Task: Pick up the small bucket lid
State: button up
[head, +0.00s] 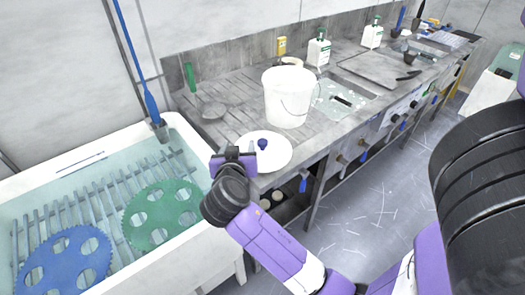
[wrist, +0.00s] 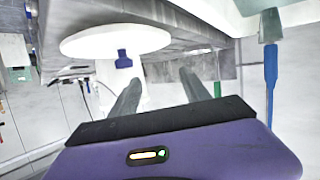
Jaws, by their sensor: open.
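The small bucket lid (head: 274,160) is a white round disc with a blue knob (head: 263,144) on top. It lies flat at the near-left end of the grey counter, in front of the white bucket (head: 288,98). In the wrist view, which looks turned over, the lid (wrist: 90,43) is at the upper left with its blue knob (wrist: 123,58) pointing down. My gripper (head: 234,155) is at the left edge of the lid in the head view, beside the knob. In the wrist view my gripper (wrist: 160,80) has its two fingers apart with nothing between them; the knob is left of them.
A sink basin (head: 200,226) with a green toothed disc (head: 160,217) and a blue one (head: 66,262) stands left. Pump bottles (head: 319,52) stand farther back. The floor right of the counter is open.

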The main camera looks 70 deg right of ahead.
aim_at(261, 146)
jog(key=s+m+g, duration=0.1)
jog(key=s+d+m+g, duration=0.1)
jog(key=s, duration=0.1)
jog(key=s+f+m+g, duration=0.1)
jog(key=shift+s+d+m, duration=0.25)
jog(key=shift+s+m, duration=0.05)
jog(key=shift+m, duration=0.1)
jog(key=shift+s+d+f+g, duration=0.1)
jog(key=shift+d+f+g, duration=0.05)
jog(key=shift+d+g, duration=0.15)
jog(key=shift+x, duration=0.9)
jog(key=shift+f+p+x, duration=0.15)
jog(key=shift+p+x, duration=0.3)
jog(key=shift+x, duration=0.85)
jog(key=shift+f+p+x, duration=0.15)
jog(key=shift+p+x, duration=0.25)
jog(key=shift+x, duration=0.9)
jog(key=shift+a, duration=0.15)
grip_shut()
